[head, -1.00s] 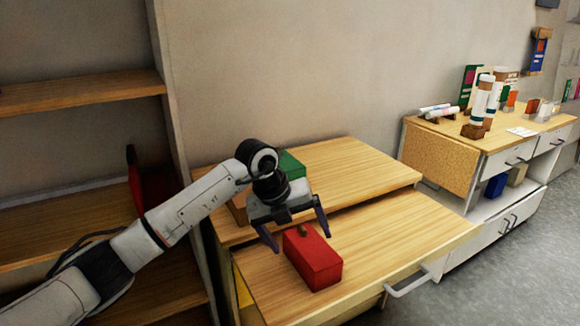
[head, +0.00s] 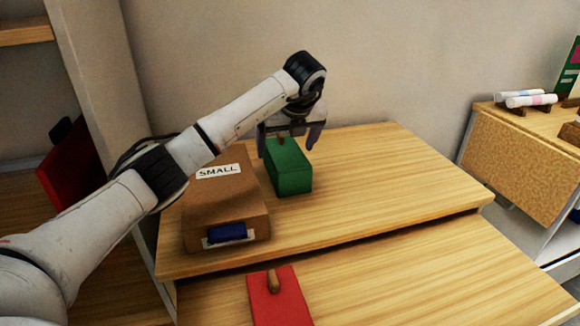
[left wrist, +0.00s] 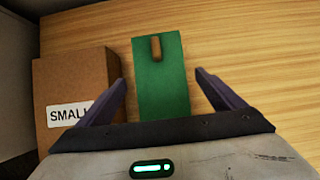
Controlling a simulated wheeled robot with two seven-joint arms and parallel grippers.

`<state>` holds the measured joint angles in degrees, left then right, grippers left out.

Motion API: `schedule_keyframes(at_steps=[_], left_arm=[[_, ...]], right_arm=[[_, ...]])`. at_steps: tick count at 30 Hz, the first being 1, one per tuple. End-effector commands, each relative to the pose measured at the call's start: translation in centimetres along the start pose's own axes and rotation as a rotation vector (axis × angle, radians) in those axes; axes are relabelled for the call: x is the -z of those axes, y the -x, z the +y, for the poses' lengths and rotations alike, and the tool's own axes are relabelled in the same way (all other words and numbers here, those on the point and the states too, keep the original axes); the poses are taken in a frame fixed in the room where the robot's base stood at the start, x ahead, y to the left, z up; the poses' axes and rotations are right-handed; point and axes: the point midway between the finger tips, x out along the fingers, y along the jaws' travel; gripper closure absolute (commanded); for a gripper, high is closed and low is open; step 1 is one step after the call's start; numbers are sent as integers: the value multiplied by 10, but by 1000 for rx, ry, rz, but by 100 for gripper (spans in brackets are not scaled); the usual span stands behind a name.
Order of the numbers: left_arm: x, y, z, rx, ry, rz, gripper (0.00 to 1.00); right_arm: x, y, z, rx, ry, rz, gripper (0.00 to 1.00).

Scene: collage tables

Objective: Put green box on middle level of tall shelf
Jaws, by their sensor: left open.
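The green box (head: 290,170) has a wooden knob on top and sits on the upper wooden tabletop, right of a brown box. My left gripper (head: 291,145) is open above its far end. In the left wrist view the green box (left wrist: 161,85) lies between the two spread fingers (left wrist: 160,92), with a gap on each side. The left finger is close to the brown box. The tall shelf (head: 85,80) stands at the left; only parts of its boards show, and my arm hides some of it. My right gripper is not in view.
The brown box (head: 225,208) labelled SMALL stands close beside the green box. A red box (head: 278,298) with a knob sits on the lower front surface. A red item (head: 72,165) stands on the shelf. The tabletop's right side (head: 400,170) is clear.

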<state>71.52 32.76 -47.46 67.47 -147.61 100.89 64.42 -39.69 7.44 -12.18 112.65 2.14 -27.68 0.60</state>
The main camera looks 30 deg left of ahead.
Motion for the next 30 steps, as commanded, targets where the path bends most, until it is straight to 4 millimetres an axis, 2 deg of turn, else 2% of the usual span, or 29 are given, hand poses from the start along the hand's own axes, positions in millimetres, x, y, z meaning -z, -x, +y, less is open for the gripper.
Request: schedule_keyframes(at_steps=[6, 15, 24, 26, 30], left_arm=[[2, -18, 0, 1, -1, 3, 11], [5, -59, 0, 2, -1, 2, 11], [5, -64, 0, 3, -2, 1, 11], [5, -64, 0, 3, -2, 1, 19], [5, -64, 0, 3, -2, 1, 43]], right_arm=[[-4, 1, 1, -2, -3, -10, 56], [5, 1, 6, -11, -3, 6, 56], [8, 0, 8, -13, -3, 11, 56], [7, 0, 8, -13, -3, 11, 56], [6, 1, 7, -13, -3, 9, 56]])
